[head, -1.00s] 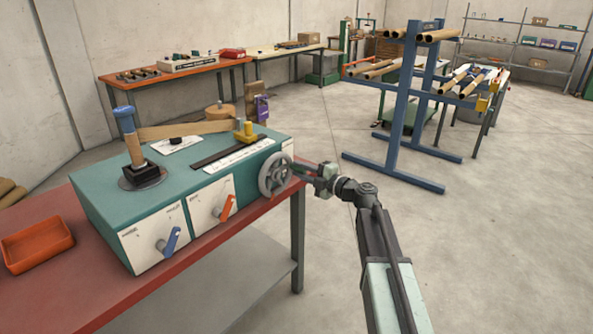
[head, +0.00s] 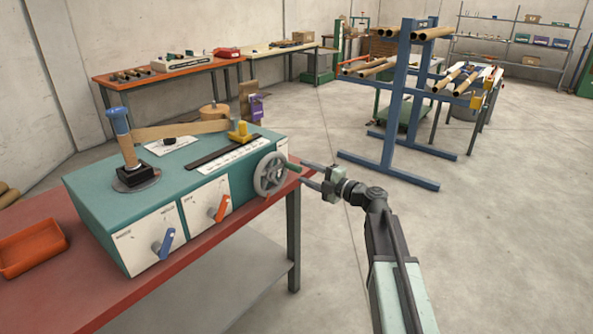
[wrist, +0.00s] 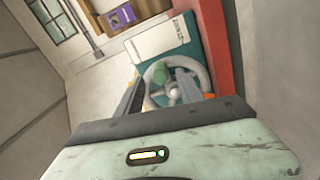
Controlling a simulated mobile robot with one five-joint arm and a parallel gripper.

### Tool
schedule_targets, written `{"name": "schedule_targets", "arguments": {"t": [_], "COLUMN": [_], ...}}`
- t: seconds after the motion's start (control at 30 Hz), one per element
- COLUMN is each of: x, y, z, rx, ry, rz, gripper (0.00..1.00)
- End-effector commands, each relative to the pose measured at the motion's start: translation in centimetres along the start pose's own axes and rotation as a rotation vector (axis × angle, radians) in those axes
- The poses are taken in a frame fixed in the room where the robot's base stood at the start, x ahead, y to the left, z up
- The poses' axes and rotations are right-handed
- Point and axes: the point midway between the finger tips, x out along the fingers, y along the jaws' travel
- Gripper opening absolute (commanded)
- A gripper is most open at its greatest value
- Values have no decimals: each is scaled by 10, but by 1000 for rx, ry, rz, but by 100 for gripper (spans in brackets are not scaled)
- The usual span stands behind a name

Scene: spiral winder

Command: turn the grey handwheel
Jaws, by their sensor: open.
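The grey handwheel (head: 270,174) is on the right end of the teal winder (head: 100,190). A small green handle (head: 291,167) sticks out from its rim toward my gripper. My gripper (head: 303,173) is just right of the wheel, its two fingers apart and pointing left at it. In the wrist view the handwheel (wrist: 174,83) shows between the fingers, with the green handle (wrist: 180,83) toward the camera. The gripper is empty. I cannot tell whether the fingertips touch the handle.
The winder stands on a red bench (head: 200,250) with an orange tray (head: 32,248) at the left. Blue and orange levers are on its front. A blue rack (head: 395,120) with tubes stands behind my arm. The floor to the right is clear.

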Motion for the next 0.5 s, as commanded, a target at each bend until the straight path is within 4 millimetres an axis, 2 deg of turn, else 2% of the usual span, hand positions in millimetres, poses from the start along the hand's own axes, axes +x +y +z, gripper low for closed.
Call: {"name": "schedule_targets", "arguments": {"t": [0.1,0.2,0.5], "x": [-23,-33,-37], "y": [0,0,0], "z": [0,1,2], "rx": [0,0,0], "ry": [-4,-3,-2], "rz": [0,0,0], "gripper": [44,44,44]}}
